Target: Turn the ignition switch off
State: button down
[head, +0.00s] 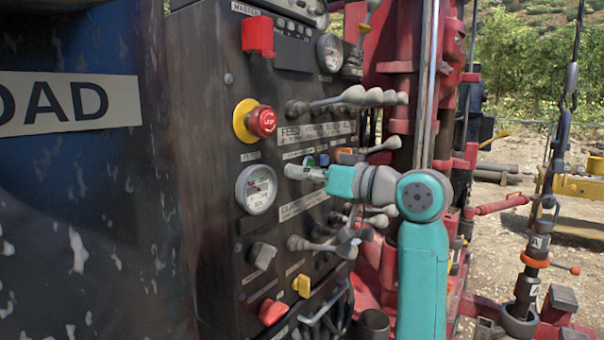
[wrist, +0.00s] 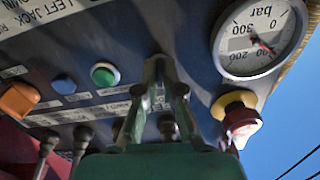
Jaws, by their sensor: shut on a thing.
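My gripper (head: 291,172) reaches from the right to the dark control panel (head: 205,100), its fingertips at the panel face to the right of the lower gauge. In the wrist view my gripper (wrist: 158,66) has its two fingers drawn together at the tips against the panel. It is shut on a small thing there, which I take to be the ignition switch. The fingers hide the switch, so its position cannot be told.
A red emergency stop (head: 262,122) on a yellow base sits up-left of my gripper, and a gauge (head: 256,189) down-left. Long levers (head: 350,97) stick out above and below. Green (wrist: 105,74) and blue (wrist: 63,84) buttons and an orange knob (wrist: 18,100) are close by.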

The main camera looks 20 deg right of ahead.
jog(key=shift+n, duration=1)
jog(key=c, duration=1.3)
grip_release()
jog(key=v, duration=1.2)
